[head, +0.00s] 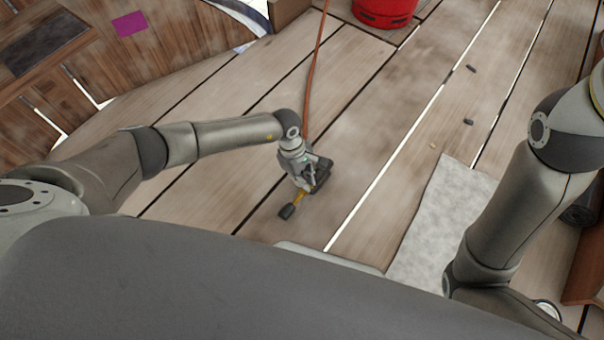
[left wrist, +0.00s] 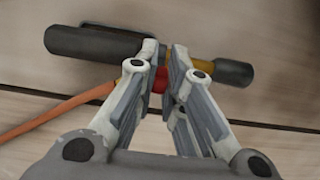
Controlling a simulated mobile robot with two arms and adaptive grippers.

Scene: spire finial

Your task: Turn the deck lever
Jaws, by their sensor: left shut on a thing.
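The deck lever (head: 288,211) lies low over the plank deck in the middle of the head view, with a dark end and a yellow stem. In the left wrist view, the lever (left wrist: 232,72) has a dark right end, yellow beside it, red between the fingers and a thicker dark body at left. My left gripper (head: 307,184) reaches down onto it. In the left wrist view, the left gripper (left wrist: 164,62) is shut around its middle, hiding part of it. My right arm shows at right, but its gripper is not in view.
An orange hose (head: 311,80) runs from the top edge down to the lever. A red bucket-like container (head: 385,12) stands at the back. A pale mat (head: 437,222) lies to the right. Small dark bits (head: 468,122) are on the deck. Wooden panelling (head: 150,50) bounds the left.

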